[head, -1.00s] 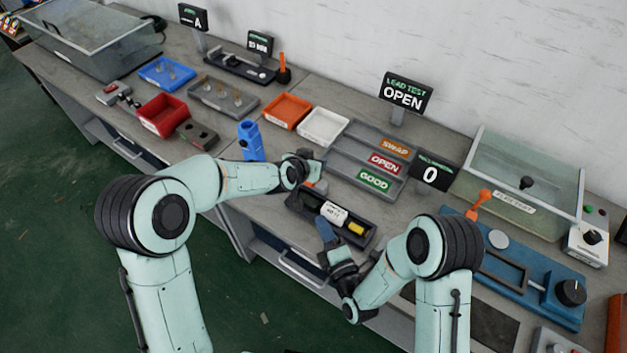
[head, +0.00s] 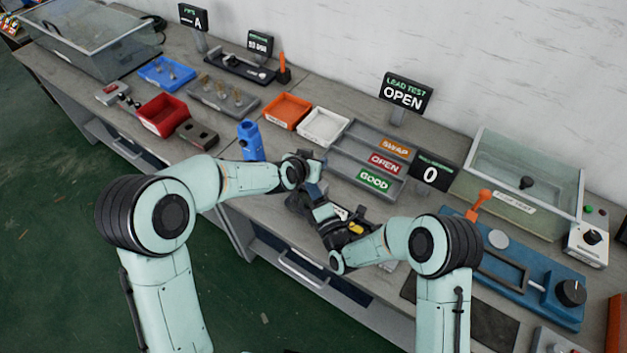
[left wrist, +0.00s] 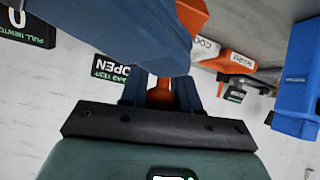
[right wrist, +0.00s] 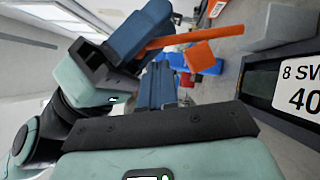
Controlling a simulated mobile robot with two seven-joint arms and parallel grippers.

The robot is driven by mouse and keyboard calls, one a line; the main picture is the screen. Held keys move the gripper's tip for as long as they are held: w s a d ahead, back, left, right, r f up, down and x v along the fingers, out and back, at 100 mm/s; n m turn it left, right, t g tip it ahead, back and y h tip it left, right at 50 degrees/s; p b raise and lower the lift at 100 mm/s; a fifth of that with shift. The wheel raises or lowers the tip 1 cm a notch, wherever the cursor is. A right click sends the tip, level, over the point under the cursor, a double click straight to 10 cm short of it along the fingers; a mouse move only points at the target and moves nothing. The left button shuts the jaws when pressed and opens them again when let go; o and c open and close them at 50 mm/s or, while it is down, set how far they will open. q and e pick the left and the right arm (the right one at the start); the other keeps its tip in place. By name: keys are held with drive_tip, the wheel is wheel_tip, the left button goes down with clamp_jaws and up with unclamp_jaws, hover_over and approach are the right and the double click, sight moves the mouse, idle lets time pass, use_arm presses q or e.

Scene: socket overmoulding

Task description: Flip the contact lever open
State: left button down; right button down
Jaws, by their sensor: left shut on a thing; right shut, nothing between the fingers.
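The black test fixture (head: 296,203) lies near the table's front edge, largely hidden behind my grippers. A yellow piece (head: 357,228) shows on it, and its white label (right wrist: 305,85) shows in the right wrist view. My left gripper (head: 318,168) is above the fixture's left end. It is shut on a slim orange bar, likely the contact lever (right wrist: 190,38), beside an orange block (right wrist: 205,57). The bar also shows between the fingers in the left wrist view (left wrist: 160,93). My right gripper (head: 312,192) is shut and empty, close below the left one. Any contact is hidden.
A grey sorting tray (head: 345,160) lies just behind the fixture. The lead test display (head: 405,93) reads OPEN, and another display (head: 431,173) reads 0. A blue stand (head: 250,140) is left of my left gripper. A blue pull rig (head: 520,275) lies to the right.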

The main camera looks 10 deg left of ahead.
use_arm(q)
drive_tip(key=shift+s+d+f, duration=0.2)
drive_tip(key=shift+d+f, duration=0.1)
drive_tip(key=shift+f, duration=0.05)
use_arm(e)
drive_tip(key=shift+w+d+r, duration=0.1)
drive_tip(key=shift+w+r, duration=0.05)
drive_tip(key=shift+w, duration=0.5)
use_arm(q)
drive_tip(key=shift+d+r, duration=0.15)
drive_tip(key=shift+d, duration=0.05)
use_arm(e)
drive_tip(key=shift+w+d+r+m, duration=0.4)
drive_tip(key=shift+w+r, duration=0.05)
drive_tip(key=shift+w, duration=0.3)
use_arm(q)
drive_tip(key=c, duration=0.9)
unclamp_jaws()
drive_tip(key=shift+w+a, duration=0.1)
drive_tip(key=shift+a, duration=0.05)
use_arm(e)
drive_tip(key=shift+w, duration=0.1)
use_arm(q)
drive_tip(key=shift+a, duration=0.1)
use_arm(e)
drive_tip(key=shift+a, duration=0.1)
